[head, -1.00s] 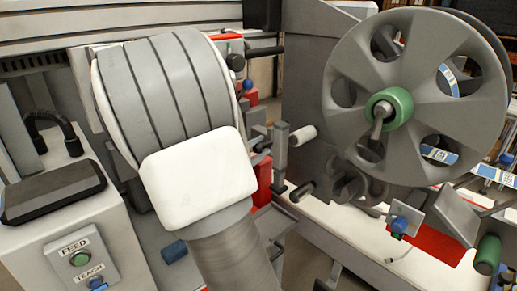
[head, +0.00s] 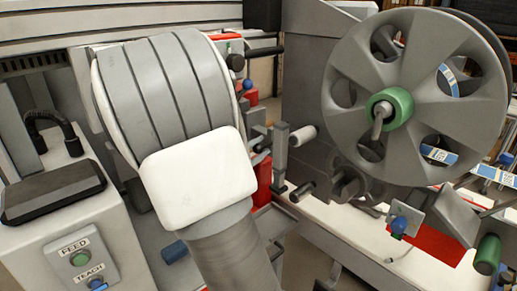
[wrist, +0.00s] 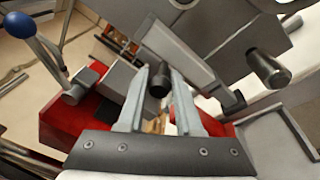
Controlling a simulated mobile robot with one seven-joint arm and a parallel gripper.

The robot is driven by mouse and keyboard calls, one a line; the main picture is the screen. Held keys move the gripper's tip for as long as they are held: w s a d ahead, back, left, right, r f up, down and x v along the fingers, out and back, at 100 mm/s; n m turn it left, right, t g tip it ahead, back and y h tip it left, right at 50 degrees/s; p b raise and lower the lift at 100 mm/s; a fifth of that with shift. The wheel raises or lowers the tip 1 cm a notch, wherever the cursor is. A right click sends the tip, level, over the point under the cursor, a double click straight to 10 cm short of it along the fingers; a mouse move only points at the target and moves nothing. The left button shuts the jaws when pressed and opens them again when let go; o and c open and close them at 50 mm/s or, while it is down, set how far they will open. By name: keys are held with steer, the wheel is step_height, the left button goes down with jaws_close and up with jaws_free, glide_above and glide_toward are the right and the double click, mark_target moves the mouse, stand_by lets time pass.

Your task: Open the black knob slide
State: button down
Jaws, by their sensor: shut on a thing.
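The black knob (wrist: 159,82) is a short dark cylinder in the middle of the wrist view. My gripper (wrist: 160,88) is shut on it, with one pale grey finger on each side. A grey block with a slanted grey bar lies just beyond and beside the knob. In the head view my own arm covers much of the middle, and I cannot make out the fingers there.
In the wrist view, a second black cylinder (wrist: 268,68) stands to the right and a blue ball lever (wrist: 20,25) to the left. A red block (wrist: 62,122) lies near the left finger. In the head view, a large grey reel (head: 415,95) stands at the right.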

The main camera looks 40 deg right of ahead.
steer(key=shift+w, duration=0.15)
steer(key=w, duration=0.6)
steer(key=shift+w+a+b, duration=0.15)
steer(key=shift+a+b, duration=0.15)
steer(key=shift+b, duration=0.1)
steer(key=c, duration=0.6)
jaws_free()
steer(key=v, duration=0.7)
steer(key=shift+a+p, duration=0.25)
steer(key=shift+p, duration=0.05)
